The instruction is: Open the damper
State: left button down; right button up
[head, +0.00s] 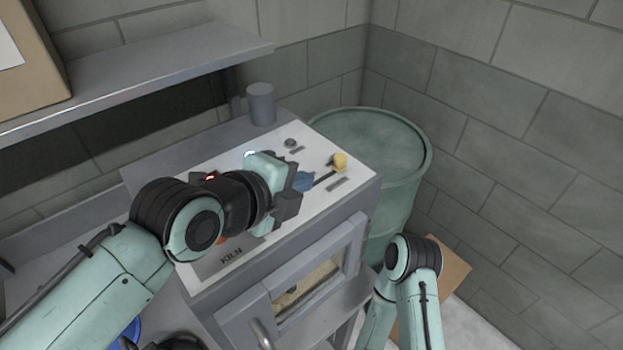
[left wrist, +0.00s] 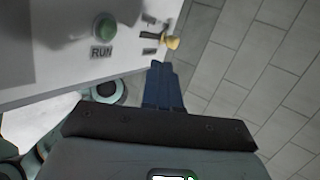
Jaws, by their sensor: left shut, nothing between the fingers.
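A yellow knob (head: 339,162) sits at the far right end of a dark slot on the kiln's sloped white panel (head: 220,170). I take it as the damper handle; its label is too small to read. The knob (left wrist: 172,42) also shows in the left wrist view, just beyond the fingertips. My left gripper (head: 306,181) has blue fingers, is shut and empty, and is a short way left of the knob, apart from it. In the left wrist view the shut fingers (left wrist: 159,68) point towards the knob. My right arm shows at the lower right, but its gripper is hidden.
The grey kiln (head: 350,235) has a windowed door in front. A green RUN button (left wrist: 105,28) is on its panel. A green drum (head: 400,150) stands right behind it. A grey shelf (head: 150,75) runs above, and a grey cylinder (head: 260,103) stands behind the panel.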

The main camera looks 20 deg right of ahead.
pick_arm(q)
jog(key=v, duration=0.4)
jog(key=shift+s+a+r, duration=0.2)
jog(key=shift+a, duration=0.05)
dwell(0.3)
